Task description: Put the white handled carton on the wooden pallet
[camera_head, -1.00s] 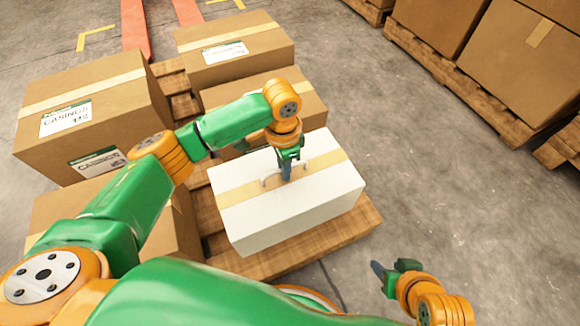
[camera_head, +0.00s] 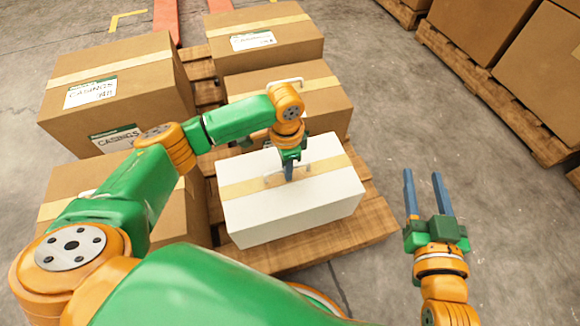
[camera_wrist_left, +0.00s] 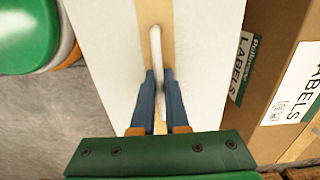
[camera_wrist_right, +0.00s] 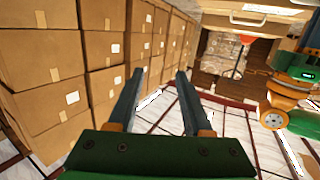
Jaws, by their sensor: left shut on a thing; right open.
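The white handled carton (camera_head: 300,210), with a tan tape strip, is over the front right corner of the wooden pallet (camera_head: 378,212) in the head view. I cannot tell whether its base touches the boards. My left gripper (camera_head: 288,174) is above its top and shut on the handle. In the left wrist view, the fingers (camera_wrist_left: 159,75) close around the pale handle (camera_wrist_left: 156,55) on the carton top (camera_wrist_left: 205,40). My right gripper (camera_head: 422,176) is open and empty, right of the pallet. The right wrist view shows its fingers (camera_wrist_right: 160,72) apart with nothing between them.
Brown cartons stand on the pallet: a tall one at left (camera_head: 120,95), one at back (camera_head: 265,42), one just behind the white carton (camera_head: 325,95) and one at front left (camera_head: 65,185). Other loaded pallets (camera_head: 500,115) stand at right, with bare floor (camera_head: 390,110) between.

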